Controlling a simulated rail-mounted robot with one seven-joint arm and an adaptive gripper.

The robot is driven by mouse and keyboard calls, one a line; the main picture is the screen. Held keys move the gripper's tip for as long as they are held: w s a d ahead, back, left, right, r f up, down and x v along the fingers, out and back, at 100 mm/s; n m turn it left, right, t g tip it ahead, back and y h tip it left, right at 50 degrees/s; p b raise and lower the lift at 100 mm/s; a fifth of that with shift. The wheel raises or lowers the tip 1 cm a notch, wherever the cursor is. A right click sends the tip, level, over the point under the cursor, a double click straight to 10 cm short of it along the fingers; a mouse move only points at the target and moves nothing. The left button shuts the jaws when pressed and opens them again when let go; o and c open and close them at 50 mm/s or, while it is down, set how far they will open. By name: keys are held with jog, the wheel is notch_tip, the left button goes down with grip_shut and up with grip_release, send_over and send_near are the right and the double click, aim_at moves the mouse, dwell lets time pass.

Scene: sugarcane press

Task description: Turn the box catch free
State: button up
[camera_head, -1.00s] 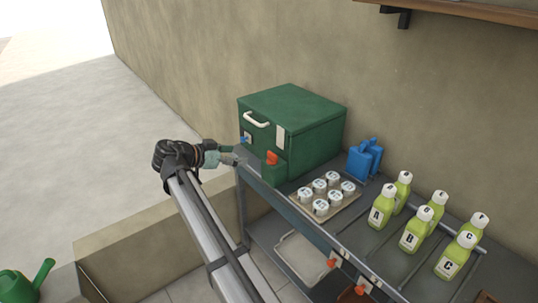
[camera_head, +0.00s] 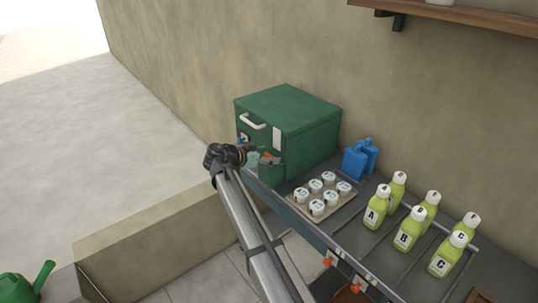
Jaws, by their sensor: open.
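The green box (camera_head: 308,138) stands on the grey bench against the wall. Its front has a white handle (camera_head: 252,121), a white upright plate (camera_head: 277,138), a small blue part (camera_head: 243,138) and a small orange-red catch (camera_head: 267,157) low near the front corner. My gripper (camera_head: 268,159) is open, with its fingers at the orange-red catch and partly covering it. Whether the fingers touch the catch, or it lies between them, is too small to tell.
A tray of white-lidded cups (camera_head: 296,206) sits just right of the box. Blue containers (camera_head: 360,158) stand behind it, and lettered green bottles (camera_head: 407,229) fill the bench at right. A shelf (camera_head: 470,18) hangs above. Open floor lies left.

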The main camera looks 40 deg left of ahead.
jog(key=shift+w+d+f, duration=0.1)
jog(key=shift+w, duration=0.15)
jog(key=c, duration=1.2)
